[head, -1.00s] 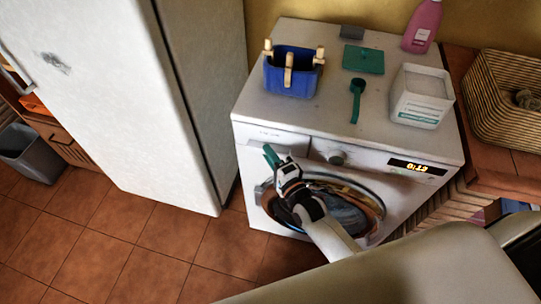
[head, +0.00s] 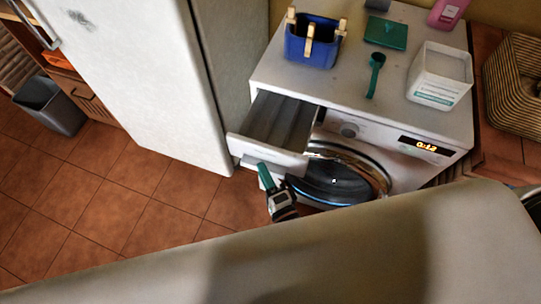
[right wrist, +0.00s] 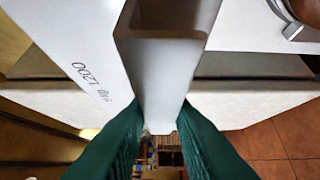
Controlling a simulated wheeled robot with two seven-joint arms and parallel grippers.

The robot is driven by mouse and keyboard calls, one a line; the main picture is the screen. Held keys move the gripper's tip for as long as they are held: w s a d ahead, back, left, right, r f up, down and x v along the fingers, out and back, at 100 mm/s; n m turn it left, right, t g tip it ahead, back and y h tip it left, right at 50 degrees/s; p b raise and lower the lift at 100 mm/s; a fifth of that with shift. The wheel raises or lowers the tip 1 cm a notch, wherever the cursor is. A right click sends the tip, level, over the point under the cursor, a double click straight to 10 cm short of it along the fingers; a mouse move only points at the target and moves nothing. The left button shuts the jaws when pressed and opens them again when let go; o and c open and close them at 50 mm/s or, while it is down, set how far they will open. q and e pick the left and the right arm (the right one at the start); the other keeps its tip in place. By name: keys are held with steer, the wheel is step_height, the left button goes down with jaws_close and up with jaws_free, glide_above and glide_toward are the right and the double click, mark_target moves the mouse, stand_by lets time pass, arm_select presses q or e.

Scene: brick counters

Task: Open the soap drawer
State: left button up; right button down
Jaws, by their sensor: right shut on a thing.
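The soap drawer (head: 282,125) of the white washing machine (head: 385,62) is pulled well out from the upper left of its front. Its grey inside shows, and it looks empty. My right gripper (head: 264,168) is at the lower edge of the drawer front. In the right wrist view, its green fingers (right wrist: 158,118) are shut on a pale part of the soap drawer (right wrist: 163,85), one finger on each side. My left gripper is not in view.
On the machine top stand a blue peg basket (head: 311,50), a green scoop (head: 375,75) and a white tub (head: 440,75). The round door (head: 340,182) is below right of the drawer. A fridge (head: 140,80) stands left. Tiled floor (head: 110,185) is clear in front.

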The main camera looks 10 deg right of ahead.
steer(key=shift+s+a+f, duration=0.2)
steer(key=shift+s+f, duration=0.15)
steer(key=shift+s, duration=0.15)
steer(key=c, duration=1.3)
jaws_free()
steer(key=shift+w+r, duration=0.1)
steer(key=shift+w, duration=0.05)
steer(key=shift+s+d+b, duration=0.25)
steer(key=shift+s+d, duration=0.15)
steer(key=shift+s, duration=1.6)
steer(key=shift+s+d+b, duration=0.3)
steer(key=shift+s+d, duration=0.1)
steer(key=shift+s, duration=1.55)
steer(key=shift+s+d+b, duration=0.25)
steer(key=shift+s+d, duration=0.15)
steer(key=shift+s, duration=1.6)
